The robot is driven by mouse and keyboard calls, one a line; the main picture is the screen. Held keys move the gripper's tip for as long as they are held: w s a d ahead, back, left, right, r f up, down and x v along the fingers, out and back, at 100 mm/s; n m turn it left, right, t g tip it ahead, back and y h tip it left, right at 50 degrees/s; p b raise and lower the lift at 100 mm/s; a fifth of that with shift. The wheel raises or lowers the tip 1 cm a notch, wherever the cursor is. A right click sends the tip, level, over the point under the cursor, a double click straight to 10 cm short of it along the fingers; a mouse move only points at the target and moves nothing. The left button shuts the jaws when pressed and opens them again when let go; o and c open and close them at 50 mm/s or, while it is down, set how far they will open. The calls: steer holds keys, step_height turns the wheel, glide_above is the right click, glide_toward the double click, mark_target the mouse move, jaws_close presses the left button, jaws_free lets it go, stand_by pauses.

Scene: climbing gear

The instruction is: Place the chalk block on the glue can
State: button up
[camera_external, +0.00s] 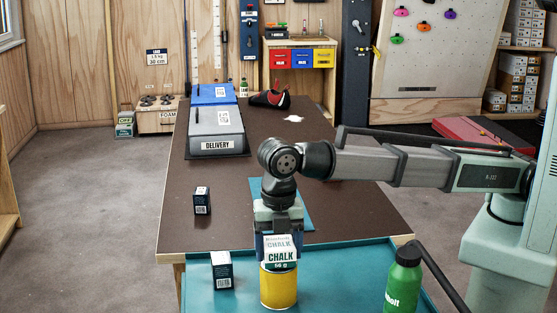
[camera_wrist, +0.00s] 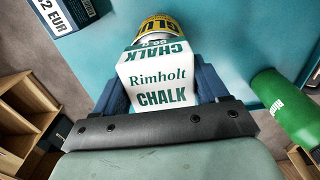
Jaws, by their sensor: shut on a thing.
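The chalk block (camera_external: 280,252) is a white and green box marked CHALK. It also shows in the wrist view (camera_wrist: 158,80), between the two fingers. My gripper (camera_external: 279,245) points down and is shut on the chalk block. The glue can (camera_external: 279,288) is yellow and stands on the teal mat directly below the block in the external view. In the wrist view the can's top edge (camera_wrist: 158,27) shows just past the block. I cannot tell whether the block's underside touches the can's lid, most of which is hidden.
A dark box (camera_external: 222,271) stands left of the can, and another (camera_external: 202,201) farther back. A green bottle (camera_external: 403,281) stands to the right on the teal mat (camera_external: 340,270). Grey and blue bins (camera_external: 217,146) sit at the back left. The brown table's middle is mostly clear.

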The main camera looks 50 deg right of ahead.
mark_target(279, 243)
steer(key=shift+f, duration=0.15)
steer(key=o, duration=1.1)
steer(key=shift+c, duration=0.2)
step_height(279, 243, up, 12)
steer(key=shift+r, duration=0.2)
